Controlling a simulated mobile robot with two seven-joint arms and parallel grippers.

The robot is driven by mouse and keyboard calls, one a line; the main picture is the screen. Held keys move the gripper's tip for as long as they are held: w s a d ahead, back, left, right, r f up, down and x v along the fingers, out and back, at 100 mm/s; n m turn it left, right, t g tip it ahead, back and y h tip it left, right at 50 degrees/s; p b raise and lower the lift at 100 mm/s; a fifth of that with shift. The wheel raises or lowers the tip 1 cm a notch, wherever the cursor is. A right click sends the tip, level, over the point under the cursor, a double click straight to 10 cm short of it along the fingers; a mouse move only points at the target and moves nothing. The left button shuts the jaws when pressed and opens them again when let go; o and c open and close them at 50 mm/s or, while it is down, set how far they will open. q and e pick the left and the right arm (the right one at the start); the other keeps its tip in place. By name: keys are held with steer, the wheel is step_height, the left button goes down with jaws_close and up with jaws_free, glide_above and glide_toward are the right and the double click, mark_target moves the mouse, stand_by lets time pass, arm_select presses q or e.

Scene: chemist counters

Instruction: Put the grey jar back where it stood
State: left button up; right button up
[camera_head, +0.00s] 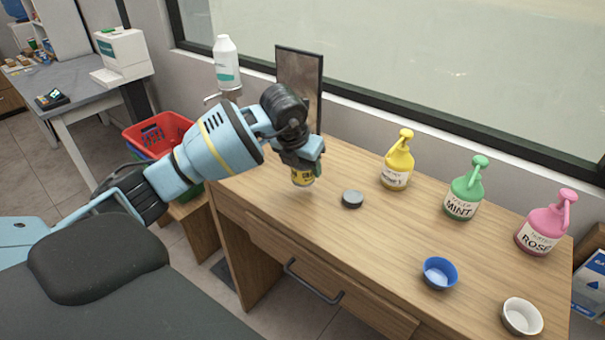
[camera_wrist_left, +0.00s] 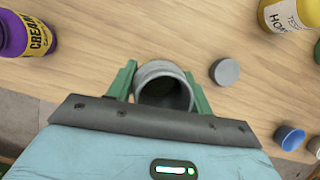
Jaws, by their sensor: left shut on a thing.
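The grey jar (camera_wrist_left: 160,70) is between the green fingers of my left gripper (camera_wrist_left: 163,90) in the left wrist view, its round mouth open to the camera. In the head view my left gripper (camera_head: 311,154) is over the back left part of the wooden counter and hides the jar. I cannot tell whether the jar touches the counter. A round grey lid (camera_head: 352,199) lies on the counter to the right of the gripper; it also shows in the left wrist view (camera_wrist_left: 224,72). My right gripper is not in view.
Yellow (camera_head: 396,168), green (camera_head: 463,196) and pink (camera_head: 541,228) pump bottles stand at the back right. A blue bowl (camera_head: 439,272) and white bowl (camera_head: 521,316) are in front. The counter's middle is clear.

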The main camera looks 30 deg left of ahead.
mark_target(303, 175)
arm_select(q)
steer(key=shift+w+a, duration=0.2)
steer(key=shift+a, duration=0.1)
steer(key=shift+f, duration=1.75)
steer(key=shift+f, duration=0.2)
steer(key=o, duration=1.1)
steer(key=shift+r, duration=0.1)
steer(key=p+v, duration=0.1)
steer(key=v, duration=1.1)
steer(key=shift+r, duration=0.1)
